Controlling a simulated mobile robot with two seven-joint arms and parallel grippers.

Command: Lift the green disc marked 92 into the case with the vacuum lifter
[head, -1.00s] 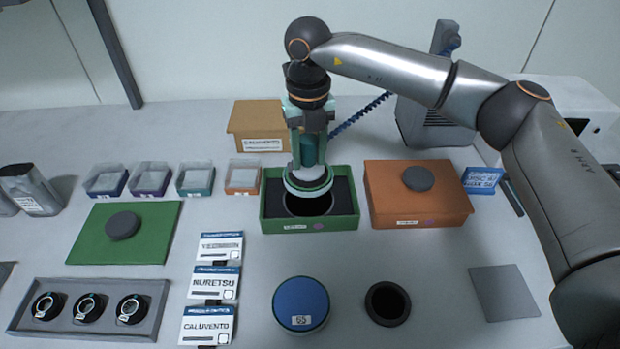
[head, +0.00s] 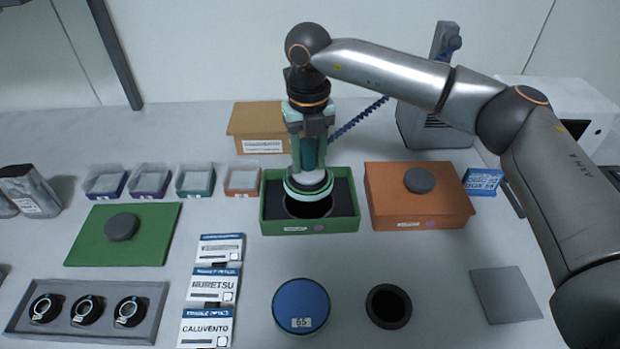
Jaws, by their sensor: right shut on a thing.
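My right gripper (head: 309,122) is shut on the vacuum lifter (head: 308,153), which hangs upright from it. At the lifter's lower end is a round disc with a green rim (head: 309,187); its mark cannot be read. The disc is over the green case (head: 341,227), whose black lining has a round recess. The disc covers the back part of the recess, and the dark front part shows below it. I cannot tell whether the disc touches the lining. My left gripper is not in view.
An orange closed case (head: 435,205) stands close on the right, and a brown box (head: 257,125) behind. A blue disc marked 65 (head: 301,305) and a black ring (head: 388,306) lie in front. A blue coiled hose (head: 358,119) runs back from the lifter.

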